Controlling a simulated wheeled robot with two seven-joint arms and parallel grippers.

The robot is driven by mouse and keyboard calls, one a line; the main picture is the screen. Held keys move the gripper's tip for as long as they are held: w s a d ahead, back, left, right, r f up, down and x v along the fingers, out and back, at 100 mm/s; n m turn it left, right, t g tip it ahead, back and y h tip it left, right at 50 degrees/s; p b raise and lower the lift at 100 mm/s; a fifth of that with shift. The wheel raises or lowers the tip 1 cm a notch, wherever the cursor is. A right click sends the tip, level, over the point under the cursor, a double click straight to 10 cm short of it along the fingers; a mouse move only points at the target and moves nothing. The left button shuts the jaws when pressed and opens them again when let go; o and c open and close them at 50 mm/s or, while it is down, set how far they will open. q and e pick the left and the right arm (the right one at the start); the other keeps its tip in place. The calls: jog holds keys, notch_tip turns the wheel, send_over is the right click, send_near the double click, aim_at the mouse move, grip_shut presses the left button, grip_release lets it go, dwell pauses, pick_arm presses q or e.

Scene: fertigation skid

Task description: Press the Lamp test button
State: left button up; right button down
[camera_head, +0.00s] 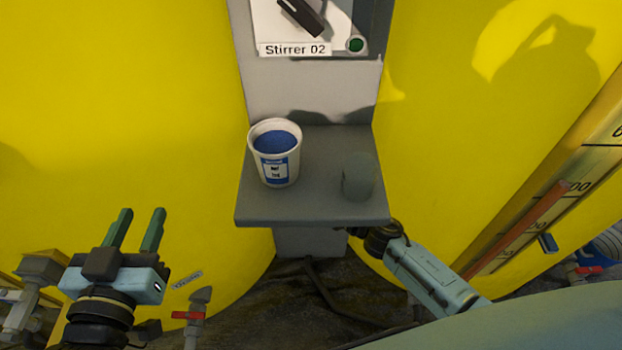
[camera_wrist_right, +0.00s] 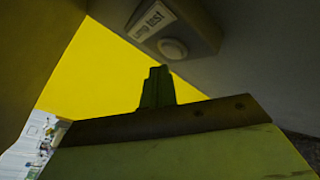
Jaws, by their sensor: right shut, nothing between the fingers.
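The Lamp test button (camera_wrist_right: 172,48) is a round, pale button on a dark box face in the right wrist view. A white label reading "Lamp test" (camera_wrist_right: 152,20) sits beside it. My right gripper (camera_wrist_right: 158,72) is shut and empty, its fingertips just below the button in that picture; I cannot tell whether they touch it. In the head view my right arm reaches under the grey shelf, which hides that gripper and the button. My left gripper (camera_head: 136,216) is open and empty at the lower left, away from the shelf.
The grey shelf (camera_head: 312,208) carries a white tub with blue contents (camera_head: 275,140) and a grey cup (camera_head: 358,180). Above it is a panel labelled "Stirrer 02" (camera_head: 295,49) with a dark knob and a green button (camera_head: 355,45). Yellow tanks flank both sides.

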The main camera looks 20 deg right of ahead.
jog(key=shift+w, duration=0.15)
dwell(0.5)
jog(key=shift+w+d, duration=0.1)
jog(key=shift+w, duration=0.15)
jog(key=shift+w+d, duration=0.15)
jog(key=shift+w, duration=0.25)
dwell(0.8)
jog(key=shift+s, duration=0.15)
jog(key=shift+s+a, duration=0.25)
jog(key=shift+s, duration=0.4)
jog(key=s, duration=0.2)
jog(key=s+a, duration=0.1)
jog(key=s, duration=0.1)
jog(key=shift+s+a, duration=0.2)
jog(key=shift+s, duration=0.2)
dwell(0.6)
